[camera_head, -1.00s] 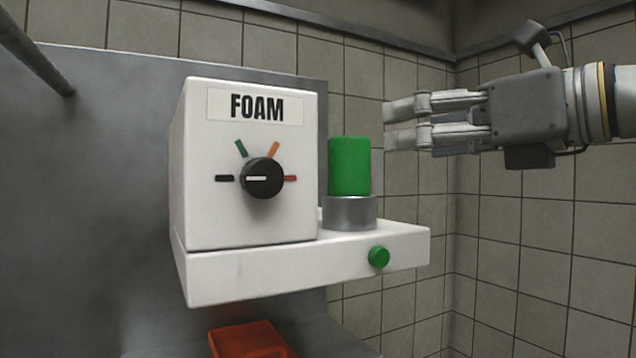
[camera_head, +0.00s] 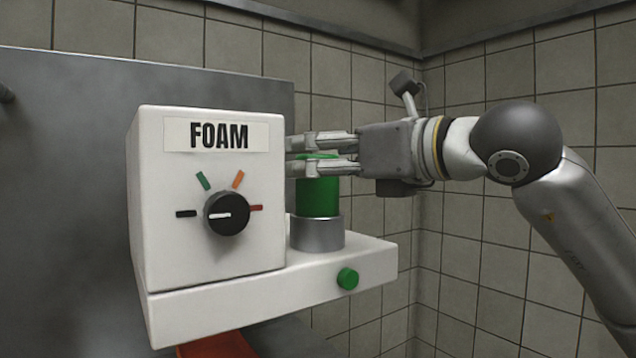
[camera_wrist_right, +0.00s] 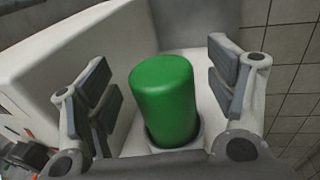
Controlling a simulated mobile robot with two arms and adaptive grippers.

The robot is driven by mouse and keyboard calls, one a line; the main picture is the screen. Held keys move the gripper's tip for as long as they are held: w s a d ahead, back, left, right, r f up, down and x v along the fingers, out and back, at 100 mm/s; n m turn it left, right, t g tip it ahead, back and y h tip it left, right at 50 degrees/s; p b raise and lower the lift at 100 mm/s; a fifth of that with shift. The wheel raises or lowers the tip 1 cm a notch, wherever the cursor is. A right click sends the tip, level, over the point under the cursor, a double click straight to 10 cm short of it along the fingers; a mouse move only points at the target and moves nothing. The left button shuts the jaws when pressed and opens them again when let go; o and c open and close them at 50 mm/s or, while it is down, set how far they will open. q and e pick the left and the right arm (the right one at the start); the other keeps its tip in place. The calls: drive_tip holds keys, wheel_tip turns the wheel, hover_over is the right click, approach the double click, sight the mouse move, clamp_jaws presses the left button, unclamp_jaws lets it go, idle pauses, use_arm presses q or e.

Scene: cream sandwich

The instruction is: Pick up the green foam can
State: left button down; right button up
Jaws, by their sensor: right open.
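The green foam can (camera_head: 318,196) stands upright in a grey metal holder (camera_head: 316,234) on the ledge of the white FOAM machine (camera_head: 215,270). My right gripper (camera_head: 322,153) reaches in from the right at the height of the can's top. Its fingers lie on either side of the can and partly hide its upper end. In the right wrist view the green can (camera_wrist_right: 165,98) is between the two open fingers, with a gap on each side. My left gripper is not in view.
The machine has a black dial (camera_head: 227,214) on its front and a green button (camera_head: 347,278) on the ledge. An orange-red object (camera_head: 216,346) lies below it. A grey panel (camera_head: 60,200) stands at the left; a tiled wall is behind.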

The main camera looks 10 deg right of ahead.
drive_tip(key=shift+x, duration=0.95)
drive_tip(key=shift+c, duration=0.4)
drive_tip(key=shift+s+d, duration=0.1)
drive_tip(key=shift+c, duration=1.4)
clamp_jaws()
